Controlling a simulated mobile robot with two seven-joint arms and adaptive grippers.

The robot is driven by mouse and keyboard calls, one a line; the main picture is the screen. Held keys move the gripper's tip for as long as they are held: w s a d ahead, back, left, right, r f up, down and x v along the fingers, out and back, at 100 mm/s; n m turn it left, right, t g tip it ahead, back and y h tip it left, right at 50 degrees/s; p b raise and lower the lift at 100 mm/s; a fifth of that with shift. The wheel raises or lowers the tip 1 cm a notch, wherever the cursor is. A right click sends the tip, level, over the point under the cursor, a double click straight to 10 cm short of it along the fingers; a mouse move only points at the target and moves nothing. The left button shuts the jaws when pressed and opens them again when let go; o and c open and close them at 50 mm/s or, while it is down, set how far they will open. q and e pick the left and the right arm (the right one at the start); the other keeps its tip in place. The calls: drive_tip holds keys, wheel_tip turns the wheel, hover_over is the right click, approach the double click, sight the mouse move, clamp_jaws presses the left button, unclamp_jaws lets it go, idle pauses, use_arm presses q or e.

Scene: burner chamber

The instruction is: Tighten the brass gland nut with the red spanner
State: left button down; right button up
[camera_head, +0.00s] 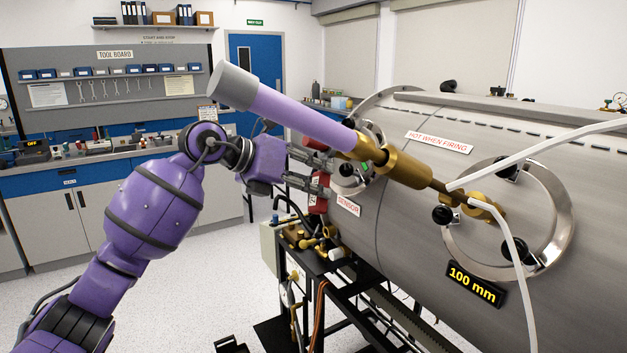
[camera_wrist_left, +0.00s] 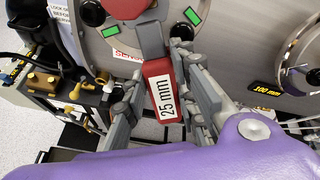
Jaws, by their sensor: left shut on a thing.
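My left gripper (camera_head: 322,178) is shut on the red spanner (camera_head: 318,196), in front of the chamber by the SENSOR label. In the left wrist view the red spanner (camera_wrist_left: 163,88), marked 25 mm, stands between the fingers of my left gripper (camera_wrist_left: 165,115), its head at the top edge. The head view shows brass fittings on a long lilac rod: a large collar (camera_head: 405,168) and a smaller fitting (camera_head: 487,206) at the 100 mm port. I cannot tell which brass part is the gland nut. Whether the spanner's jaws touch anything is hidden. My right gripper is not in view.
The lilac rod (camera_head: 300,115) with a grey end slants across above my left gripper. A black stand (camera_head: 345,285) with brass valves is below. White hoses (camera_head: 540,155) cross at the right. A bench (camera_head: 110,165) and tool board stand behind. The floor at left is clear.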

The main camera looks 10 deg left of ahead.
use_arm(q)
drive_tip(key=shift+w+a+f+m+b, duration=0.35)
drive_tip(key=shift+a+m+b, duration=0.2)
drive_tip(key=shift+m, duration=0.25)
drive_tip(key=shift+w+a+m, duration=0.15)
drive_tip(key=shift+m, duration=0.25)
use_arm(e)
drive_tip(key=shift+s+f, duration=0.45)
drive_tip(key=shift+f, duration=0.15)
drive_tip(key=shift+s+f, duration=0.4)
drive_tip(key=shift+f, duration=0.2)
use_arm(q)
drive_tip(key=shift+r, duration=0.1)
drive_tip(key=shift+a, duration=0.1)
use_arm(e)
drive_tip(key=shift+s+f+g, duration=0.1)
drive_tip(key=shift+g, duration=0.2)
use_arm(q)
drive_tip(key=shift+w+a+m+b, duration=0.6)
drive_tip(key=shift+m+b, duration=0.3)
drive_tip(key=shift+m, duration=0.3)
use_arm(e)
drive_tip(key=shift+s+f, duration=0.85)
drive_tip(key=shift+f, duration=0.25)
use_arm(q)
drive_tip(key=shift+w, duration=0.1)
